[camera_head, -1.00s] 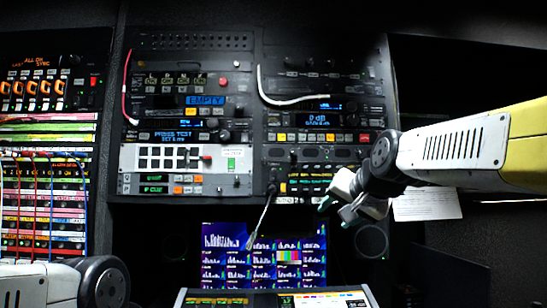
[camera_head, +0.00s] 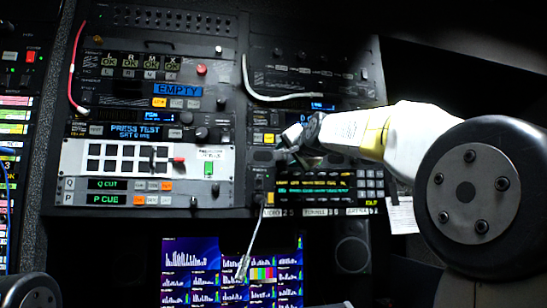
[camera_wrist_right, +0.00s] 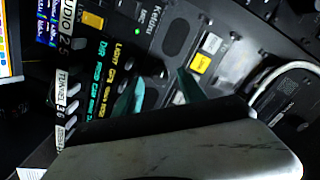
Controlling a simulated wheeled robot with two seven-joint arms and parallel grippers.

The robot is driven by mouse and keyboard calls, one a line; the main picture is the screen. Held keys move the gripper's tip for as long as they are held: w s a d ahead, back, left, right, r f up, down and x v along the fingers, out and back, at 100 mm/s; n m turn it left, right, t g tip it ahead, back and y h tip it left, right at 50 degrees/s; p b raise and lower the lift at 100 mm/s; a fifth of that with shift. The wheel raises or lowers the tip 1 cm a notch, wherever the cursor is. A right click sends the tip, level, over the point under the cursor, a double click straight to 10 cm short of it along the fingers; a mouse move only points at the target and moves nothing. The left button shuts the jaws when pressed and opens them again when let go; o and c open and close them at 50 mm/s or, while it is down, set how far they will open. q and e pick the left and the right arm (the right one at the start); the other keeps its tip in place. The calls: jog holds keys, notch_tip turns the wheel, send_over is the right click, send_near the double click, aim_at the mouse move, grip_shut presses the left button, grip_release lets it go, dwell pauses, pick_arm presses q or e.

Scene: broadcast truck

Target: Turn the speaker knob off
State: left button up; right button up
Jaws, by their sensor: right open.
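My right gripper (camera_head: 286,142) is in front of the right-hand rack, at the panel just above the unit with yellow and green text rows (camera_head: 316,186). In the right wrist view its two teal fingertips (camera_wrist_right: 160,92) are apart with nothing between them, close to a grey panel with an oval grille (camera_wrist_right: 181,37) and a lit yellow button (camera_wrist_right: 201,63). Small dark knobs (camera_wrist_right: 161,73) show on that panel, near the fingers. I cannot tell which is the speaker knob; the gripper hides part of the panel in the head view. My left gripper is out of view.
A gooseneck microphone (camera_head: 252,235) hangs below the rack. A monitor (camera_head: 190,268) and a round speaker (camera_head: 352,254) are lower down. A white cable (camera_head: 270,96) loops above my right gripper. The left rack (camera_head: 140,158) carries buttons and knobs.

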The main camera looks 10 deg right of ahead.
jog(key=shift+w+a, duration=0.1)
jog(key=shift+w, duration=1)
jog(key=shift+c, duration=0.2)
grip_shut()
jog(key=shift+n, duration=4.1)
